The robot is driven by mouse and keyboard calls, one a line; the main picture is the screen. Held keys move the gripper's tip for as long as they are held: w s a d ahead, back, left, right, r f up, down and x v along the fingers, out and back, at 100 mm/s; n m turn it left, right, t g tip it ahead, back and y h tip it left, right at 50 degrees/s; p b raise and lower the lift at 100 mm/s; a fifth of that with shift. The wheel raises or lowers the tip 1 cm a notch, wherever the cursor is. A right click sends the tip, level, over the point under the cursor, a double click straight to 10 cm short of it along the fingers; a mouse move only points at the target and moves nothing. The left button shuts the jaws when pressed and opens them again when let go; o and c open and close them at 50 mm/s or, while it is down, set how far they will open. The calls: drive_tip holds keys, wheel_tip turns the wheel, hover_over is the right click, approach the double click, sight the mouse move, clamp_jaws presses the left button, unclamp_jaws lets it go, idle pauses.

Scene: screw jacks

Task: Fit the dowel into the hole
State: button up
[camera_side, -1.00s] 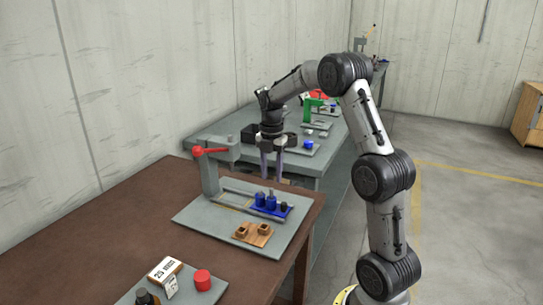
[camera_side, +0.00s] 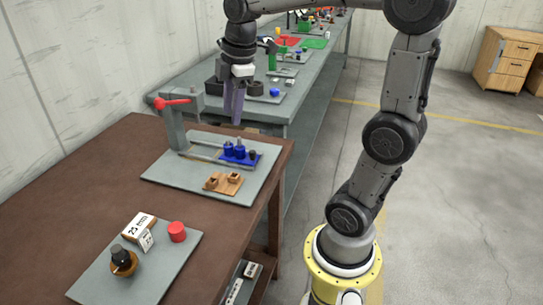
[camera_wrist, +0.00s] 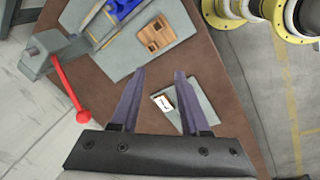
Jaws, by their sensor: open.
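A blue holder (camera_side: 253,161) with several upright pegs, blue and dark, stands on a grey plate in the side view; part of it shows at the top edge of the wrist view (camera_wrist: 118,10). A brown wooden block (camera_side: 223,183) with two square openings sits in front of it; it also shows in the wrist view (camera_wrist: 156,36). I cannot tell which peg is the dowel or which opening is its hole. My gripper (camera_side: 233,118) points down, open and empty, above the back of the plate. Its separated fingers (camera_wrist: 158,75) show nothing between them.
A grey press with a red lever (camera_side: 173,102) stands at the plate's back left. The brown table (camera_side: 85,205) is clear between the plates.

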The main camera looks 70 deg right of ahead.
drive_tip(key=s+a+f+m+t, duration=0.3)
drive_tip(key=s+a+m, duration=0.6)
drive_tip(key=s, duration=0.4)
drive_tip(key=shift+a+f+m+y, duration=0.4)
drive_tip(key=shift+a+f, duration=0.3)
